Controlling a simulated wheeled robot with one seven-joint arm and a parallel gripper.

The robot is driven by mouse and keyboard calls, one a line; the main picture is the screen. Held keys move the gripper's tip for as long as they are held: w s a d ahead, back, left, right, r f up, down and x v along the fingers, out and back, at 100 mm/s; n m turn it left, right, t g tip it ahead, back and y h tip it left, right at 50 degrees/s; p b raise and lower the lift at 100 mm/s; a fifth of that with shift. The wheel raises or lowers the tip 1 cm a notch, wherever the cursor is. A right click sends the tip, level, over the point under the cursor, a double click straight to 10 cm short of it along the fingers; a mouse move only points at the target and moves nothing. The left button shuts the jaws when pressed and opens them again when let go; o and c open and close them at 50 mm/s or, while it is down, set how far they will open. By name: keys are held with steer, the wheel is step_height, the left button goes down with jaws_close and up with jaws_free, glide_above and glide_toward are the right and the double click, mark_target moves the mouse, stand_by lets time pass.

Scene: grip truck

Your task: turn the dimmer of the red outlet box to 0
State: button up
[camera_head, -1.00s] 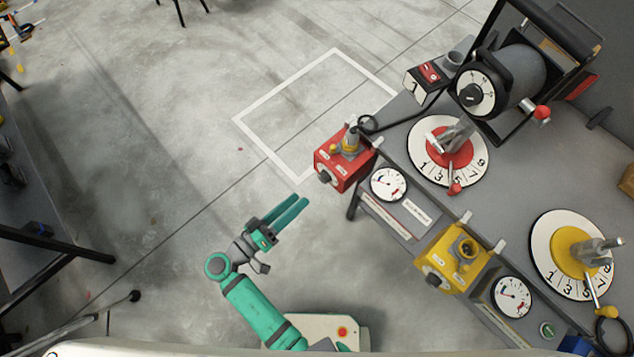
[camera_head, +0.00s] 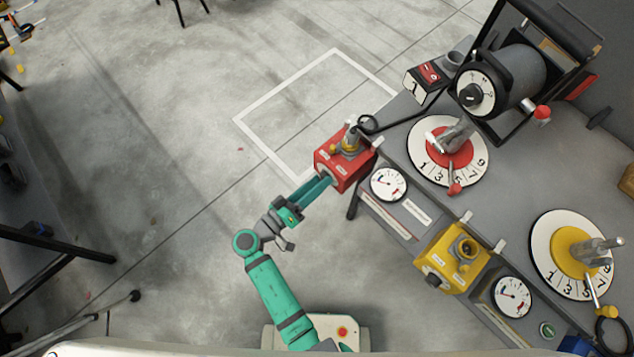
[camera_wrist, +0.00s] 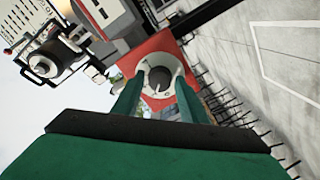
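The red outlet box (camera_head: 350,172) sits at the left corner of the grey workbench, with a plug in its top. My gripper (camera_head: 325,179) reaches the box's front face, where the dimmer is, and hides the dimmer in the head view. In the wrist view the dimmer (camera_wrist: 159,79) is a dark round knob on a pale dial, on the red box (camera_wrist: 152,46). My two green fingers (camera_wrist: 158,85) stand open, one on each side of the knob. I cannot tell whether they touch it. The dial's numbers are too small to read.
A gauge (camera_head: 388,184) stands right of the red box. A yellow outlet box (camera_head: 452,257) is further along the bench edge. A black cable (camera_head: 408,121) runs from the red box's plug.

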steer(key=c, duration=0.7)
steer(key=shift+n, duration=3.9)
steer(key=o, duration=1.1)
steer(key=shift+c, duration=0.2)
